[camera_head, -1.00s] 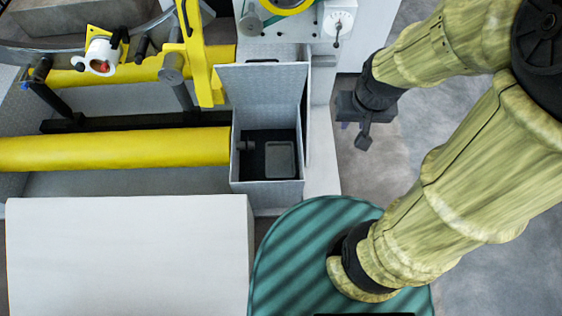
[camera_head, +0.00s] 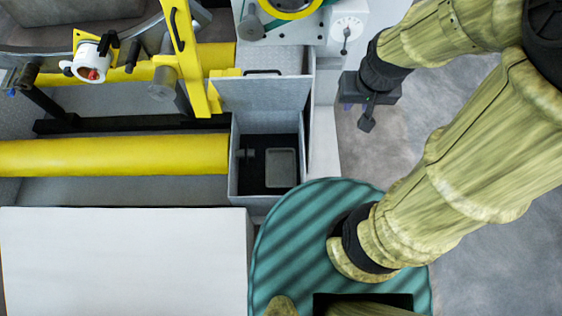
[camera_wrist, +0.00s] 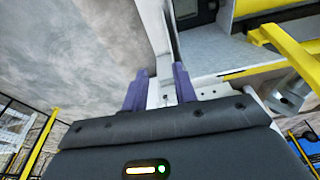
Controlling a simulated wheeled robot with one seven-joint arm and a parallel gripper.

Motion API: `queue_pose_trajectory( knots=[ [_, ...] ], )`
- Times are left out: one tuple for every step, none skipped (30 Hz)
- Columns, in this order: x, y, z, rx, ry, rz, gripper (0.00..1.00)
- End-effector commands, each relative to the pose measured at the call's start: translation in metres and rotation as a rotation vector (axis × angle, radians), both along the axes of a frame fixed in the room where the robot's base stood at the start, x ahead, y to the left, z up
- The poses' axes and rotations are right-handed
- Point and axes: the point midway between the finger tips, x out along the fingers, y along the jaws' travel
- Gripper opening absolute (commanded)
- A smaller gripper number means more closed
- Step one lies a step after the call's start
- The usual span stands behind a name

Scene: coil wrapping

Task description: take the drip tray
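The drip tray looks to be the shallow grey rectangular tray (camera_head: 281,168) with rounded corners, lying on the dark floor of an open grey metal box (camera_head: 233,180). The box's lid (camera_head: 262,93) stands raised at its back. My gripper (camera_head: 367,120) is to the right of the box in the head view, outside it and apart from the tray. In the wrist view, its two purple fingers (camera_wrist: 160,88) are spread with nothing held between them. A dark opening (camera_wrist: 195,12) at the top of the wrist view appears to be the box's inside.
A yellow roller (camera_head: 115,155) and a yellow upright arm (camera_head: 187,60) stand left of the box. A white block (camera_head: 122,262) is in front at left. A machine panel with a dial (camera_head: 347,28) rises behind.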

Motion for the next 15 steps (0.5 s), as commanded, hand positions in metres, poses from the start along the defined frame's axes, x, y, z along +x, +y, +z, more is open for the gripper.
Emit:
queue_pose_trajectory(
  knots=[
    [-0.0002,0.0000,0.0000,0.000,0.000,0.000,0.28],
    [-0.0002,0.0000,0.0000,0.000,0.000,0.000,0.28],
    [-0.0002,0.0000,0.0000,0.000,0.000,0.000,0.28],
    [-0.0003,0.0000,-0.0001,0.000,0.000,0.000,0.28],
    [-0.0003,0.0000,-0.0001,0.000,0.000,0.000,0.28],
    [-0.0003,0.0000,-0.0001,0.000,0.000,0.000,0.28],
    [-0.0003,0.0000,-0.0001,0.000,0.000,0.000,0.28],
    [-0.0003,0.0000,-0.0001,0.000,0.000,0.000,0.28],
    [-0.0003,0.0000,0.0000,0.000,0.000,0.000,0.28],
    [-0.0003,0.0000,0.0000,0.000,0.000,0.000,0.28],
    [-0.0004,0.0000,0.0000,0.000,0.000,0.000,0.28],
    [-0.0003,0.0000,-0.0002,0.000,0.000,0.000,0.28],
    [-0.0001,0.0001,-0.0009,0.000,0.000,0.000,0.28],
    [0.0004,0.0004,-0.0024,0.000,0.001,0.000,0.28],
    [0.0014,0.0011,-0.0057,0.000,0.001,0.001,0.28]
  ],
)
